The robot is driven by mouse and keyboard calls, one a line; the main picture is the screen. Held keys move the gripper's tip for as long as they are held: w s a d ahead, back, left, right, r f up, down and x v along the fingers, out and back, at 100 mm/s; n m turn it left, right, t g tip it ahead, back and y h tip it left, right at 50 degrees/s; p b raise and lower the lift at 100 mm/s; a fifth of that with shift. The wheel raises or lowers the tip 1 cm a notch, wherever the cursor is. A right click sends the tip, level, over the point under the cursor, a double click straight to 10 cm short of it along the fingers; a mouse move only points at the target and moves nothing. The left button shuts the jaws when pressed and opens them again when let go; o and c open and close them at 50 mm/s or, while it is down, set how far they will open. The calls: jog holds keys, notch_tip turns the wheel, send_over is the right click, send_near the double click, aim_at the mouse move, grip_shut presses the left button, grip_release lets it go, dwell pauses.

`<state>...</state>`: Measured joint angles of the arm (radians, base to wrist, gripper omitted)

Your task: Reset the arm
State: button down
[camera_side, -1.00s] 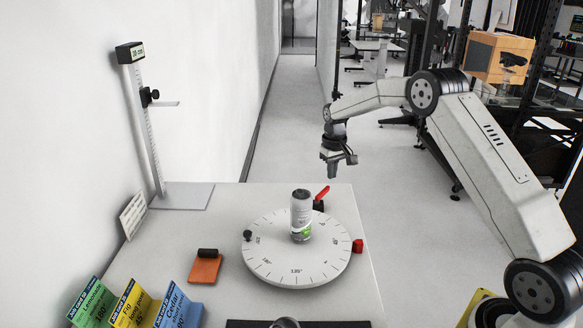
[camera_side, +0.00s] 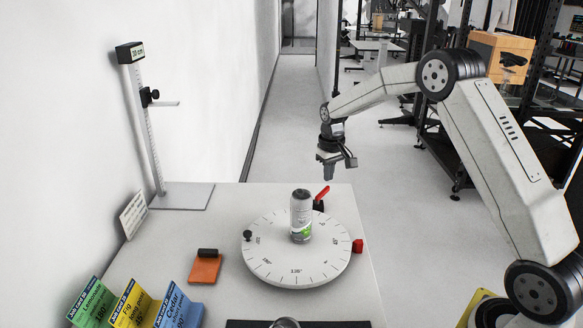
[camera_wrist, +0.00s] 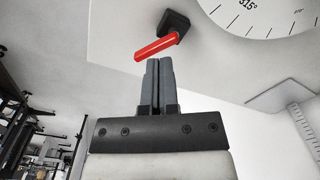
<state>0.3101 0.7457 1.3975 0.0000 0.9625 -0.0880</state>
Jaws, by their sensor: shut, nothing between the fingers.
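My gripper (camera_side: 329,178) is in the air past the far right corner of the table, above and behind the red lever. It is shut and empty; in the wrist view its two fingers (camera_wrist: 159,62) are together. The white turntable (camera_side: 268,268) with a degree scale lies on the table. A grey-white can (camera_side: 301,212) with a green mark stands upright on it. The red lever (camera_side: 322,193) sits on a black base at the turntable's far edge; it also shows in the wrist view (camera_wrist: 157,46), just beyond the fingertips.
A height gauge (camera_side: 143,120) stands at the back left. An orange pad (camera_side: 205,270) with a black grip lies left of the turntable. A red block (camera_side: 358,246) is at its right edge. Green, yellow and blue cards (camera_side: 179,308) stand front left.

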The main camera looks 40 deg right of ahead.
jog(key=s+a+n+t, duration=0.1)
jog(key=s+a, duration=0.7)
jog(key=s, duration=0.4)
jog(key=s+a+n+t, duration=0.1)
jog(key=s+a, duration=0.7)
jog(key=s, duration=0.4)
jog(key=shift+a+n, duration=0.3)
jog(key=shift+a, duration=0.05)
jog(key=shift+w+f, duration=0.1)
